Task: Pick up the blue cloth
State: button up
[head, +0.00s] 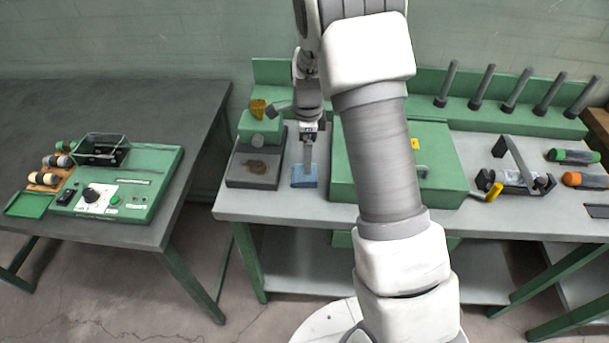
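The blue cloth (304,181) is a small light-blue square on the light grey bench, just right of a dark tray. My gripper (308,166) is directly above the cloth and points down at it. Its lower end overlaps the cloth in this view. I cannot tell whether it touches the cloth. The fingers are small and seen edge-on, so their opening does not show.
The dark tray (243,178) with a brown stain stands close left of the cloth. A large green box (440,180) stands close right. A green control panel (130,200) sits on the left table. Bare bench shows in front of the tray.

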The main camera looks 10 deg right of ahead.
aim_at(305, 176)
jog(key=shift+a+f, duration=0.2)
jog(key=shift+f, duration=1.55)
jog(key=shift+a+f, duration=0.2)
jog(key=shift+f, duration=1.5)
jog(key=c, duration=1.1)
